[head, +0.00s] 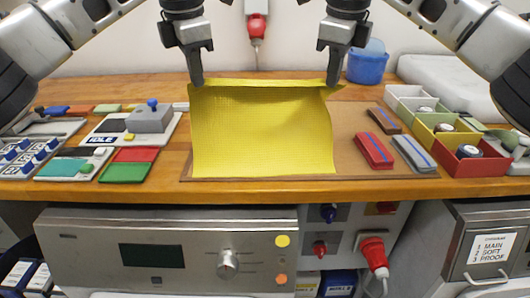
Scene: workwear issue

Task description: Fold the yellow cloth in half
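The yellow cloth (262,135) is in the middle of the wooden table. Its front part lies on a brown mat (350,172), and its far edge is raised and runs between my two grippers. My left gripper (196,80) is at the far left corner of the cloth, with its fingers close together on it. My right gripper (333,82) is at the far right corner in the same way. The fingertips are partly hidden by the cloth. The right side of the cloth bends inward slightly.
Red (374,150) and grey-blue (414,153) folded pieces lie right of the cloth. Open bins (470,165) stand further right. A blue tub (367,65) is behind. Panels and a grey block (150,119) with a blue knob are on the left.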

